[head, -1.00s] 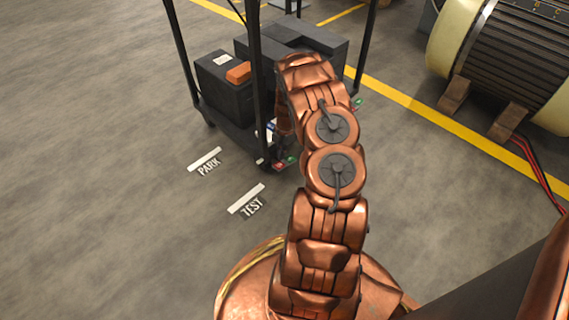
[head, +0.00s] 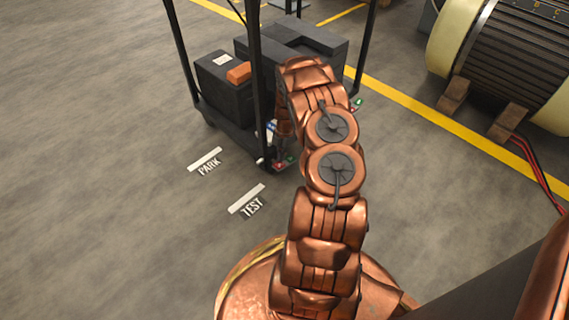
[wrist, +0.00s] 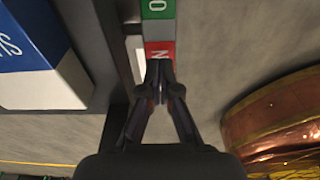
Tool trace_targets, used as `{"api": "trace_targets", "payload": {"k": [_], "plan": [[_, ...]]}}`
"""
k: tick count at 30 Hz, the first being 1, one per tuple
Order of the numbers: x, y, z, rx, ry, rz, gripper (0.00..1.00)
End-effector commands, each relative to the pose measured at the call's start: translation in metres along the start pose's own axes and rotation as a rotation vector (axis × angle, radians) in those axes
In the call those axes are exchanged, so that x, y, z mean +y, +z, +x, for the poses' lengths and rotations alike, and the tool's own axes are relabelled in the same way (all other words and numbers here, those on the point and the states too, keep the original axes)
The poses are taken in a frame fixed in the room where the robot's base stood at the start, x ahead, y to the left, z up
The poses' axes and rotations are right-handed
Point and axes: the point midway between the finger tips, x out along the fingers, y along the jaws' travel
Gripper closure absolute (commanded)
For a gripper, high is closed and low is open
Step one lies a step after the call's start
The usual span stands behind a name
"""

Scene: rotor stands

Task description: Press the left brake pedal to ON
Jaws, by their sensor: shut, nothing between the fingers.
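The left brake pedal (head: 280,164) is at the foot of the cart's near corner post in the head view, with a red part and a green part. In the wrist view its red part (wrist: 159,48) carries a white letter partly covered by my fingers, and its green part (wrist: 158,10) lies farther up. My gripper (wrist: 159,72) is shut and empty, its fingertips over the lower edge of the red part. I cannot tell whether they touch it. A second pedal (head: 357,104) shows at the cart's right corner.
The black cart (head: 228,125) carries dark boxes (head: 222,86) and an orange item. A blue and white box (wrist: 32,50) is left of my fingers. Floor marks PARK (head: 208,164) and TEST (head: 252,206) lie on open floor. A large motor (head: 510,55) stands at right.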

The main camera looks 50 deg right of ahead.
Motion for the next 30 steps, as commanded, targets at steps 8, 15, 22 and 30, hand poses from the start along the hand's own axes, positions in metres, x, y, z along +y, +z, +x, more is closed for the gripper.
{"api": "trace_targets", "payload": {"k": [8,15,22,30], "plan": [[0.0,0.0,0.004,0.001,0.0,0.0,1.0],[0.0,0.001,0.006,0.001,-0.001,0.0,1.0],[0.0,0.001,0.009,0.001,-0.001,0.0,1.0],[0.0,0.002,0.013,0.001,-0.001,0.0,1.0]]}}
